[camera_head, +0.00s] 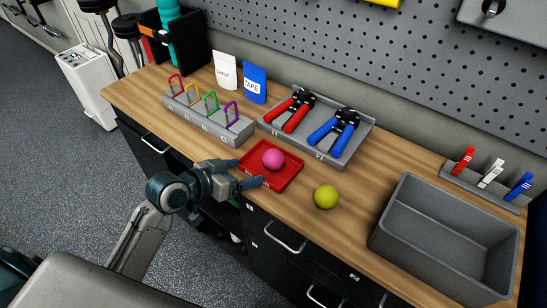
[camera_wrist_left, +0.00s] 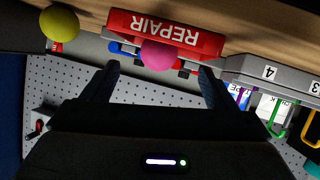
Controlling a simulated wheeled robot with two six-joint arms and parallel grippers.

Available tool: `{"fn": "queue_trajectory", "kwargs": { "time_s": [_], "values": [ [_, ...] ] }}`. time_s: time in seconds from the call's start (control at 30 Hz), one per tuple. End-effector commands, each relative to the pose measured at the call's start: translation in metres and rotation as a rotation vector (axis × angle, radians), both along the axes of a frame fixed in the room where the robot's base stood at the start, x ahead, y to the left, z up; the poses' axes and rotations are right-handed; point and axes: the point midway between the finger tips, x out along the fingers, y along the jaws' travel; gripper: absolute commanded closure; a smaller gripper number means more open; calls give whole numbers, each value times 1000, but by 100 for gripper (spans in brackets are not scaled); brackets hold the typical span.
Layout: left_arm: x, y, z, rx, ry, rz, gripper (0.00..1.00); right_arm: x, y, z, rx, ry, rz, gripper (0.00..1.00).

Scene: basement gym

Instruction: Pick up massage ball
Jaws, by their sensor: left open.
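A pink ball (camera_head: 273,159) sits in a small red tray (camera_head: 290,178) on the wooden worktop. A yellow-green ball (camera_head: 326,197) rests on the bare wood to the right of the tray. Which of them is the massage ball I cannot tell. My left gripper (camera_head: 250,172) is open and empty at the tray's front-left edge, fingers pointing toward the pink ball. In the left wrist view the pink ball (camera_wrist_left: 158,55) appears between the open fingertips, beyond them, with the red tray marked REPAIR (camera_wrist_left: 190,40). The yellow-green ball (camera_wrist_left: 60,24) is off to the left there. My right gripper is not in view.
A grey tray (camera_head: 345,158) with red-handled and blue-handled tools lies behind the red tray. A grey rack (camera_head: 215,128) with coloured clips stands to the left. A large empty grey bin (camera_head: 440,235) stands at the right. Drawers (camera_head: 285,238) are below the worktop's front edge.

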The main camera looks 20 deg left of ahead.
Motion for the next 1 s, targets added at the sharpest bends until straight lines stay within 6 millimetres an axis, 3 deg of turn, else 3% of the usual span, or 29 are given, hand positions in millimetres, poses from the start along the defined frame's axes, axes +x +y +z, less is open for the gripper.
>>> {"fn": "queue_trajectory", "kwargs": {
  "time_s": [0.17, 0.5, 0.67, 1.0],
  "values": [
    [17, -3, 10, -35, -37, -6, 20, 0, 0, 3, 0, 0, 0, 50],
    [48, -24, -6, -34, -35, -6, 20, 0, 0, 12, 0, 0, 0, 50],
    [54, -28, -10, -32, -35, -7, 20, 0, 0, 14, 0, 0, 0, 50],
    [86, -50, -26, -34, -34, -7, 20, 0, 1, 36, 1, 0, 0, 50]
  ]
}}
